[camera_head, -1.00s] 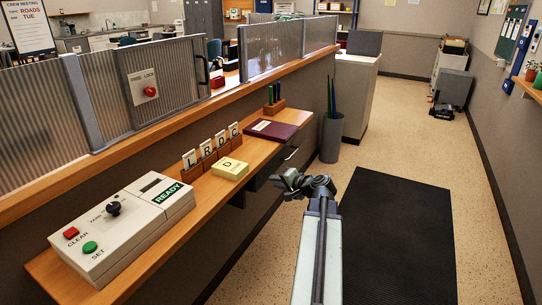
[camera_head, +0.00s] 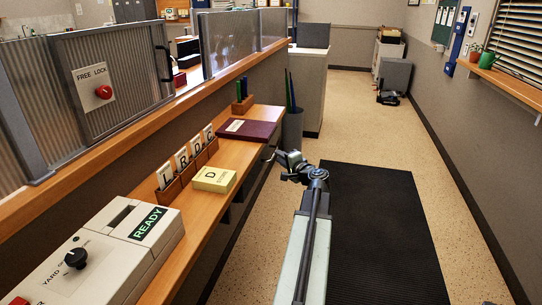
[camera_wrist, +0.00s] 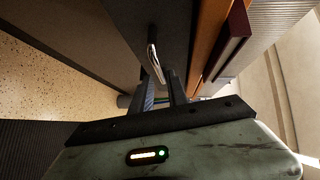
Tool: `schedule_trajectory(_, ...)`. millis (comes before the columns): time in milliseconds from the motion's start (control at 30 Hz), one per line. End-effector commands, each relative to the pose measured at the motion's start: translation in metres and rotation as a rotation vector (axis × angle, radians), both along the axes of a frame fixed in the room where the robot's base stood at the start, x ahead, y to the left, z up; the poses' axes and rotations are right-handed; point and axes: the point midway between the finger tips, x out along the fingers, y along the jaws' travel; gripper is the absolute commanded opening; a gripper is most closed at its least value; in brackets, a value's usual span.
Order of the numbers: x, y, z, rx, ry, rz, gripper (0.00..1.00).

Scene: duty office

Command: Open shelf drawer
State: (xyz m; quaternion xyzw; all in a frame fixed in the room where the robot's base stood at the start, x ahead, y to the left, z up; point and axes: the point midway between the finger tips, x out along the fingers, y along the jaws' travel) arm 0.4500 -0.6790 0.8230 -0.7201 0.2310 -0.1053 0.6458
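The shelf drawer is under the wooden shelf (camera_head: 228,165), below the maroon book (camera_head: 247,130). In the wrist view its dark front (camera_wrist: 173,35) shows with a shiny metal bar handle (camera_wrist: 155,62). My gripper (camera_head: 288,168) is beside the shelf edge near the drawer in the head view, partly hiding it. In the wrist view my gripper (camera_wrist: 162,88) is open, with a gap between its two fingers. The handle's lower end lies at the fingertips, in line with the gap. I cannot tell whether they touch. The drawer looks shut.
On the shelf are a yellow box (camera_head: 214,179), letter cards in a wooden rack (camera_head: 187,168) and a control box (camera_head: 110,250). The floor with the black mat (camera_head: 375,230) is clear on the right.

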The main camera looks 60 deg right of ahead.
Motion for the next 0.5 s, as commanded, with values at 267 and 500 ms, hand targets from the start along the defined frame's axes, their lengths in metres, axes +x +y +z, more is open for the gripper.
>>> schedule_trajectory(267, 0.044, -0.025, -0.009, -0.001, 0.001, 0.001, 0.20)
schedule_trajectory(500, 0.049, -0.025, -0.008, 0.000, 0.000, 0.001, 0.20)
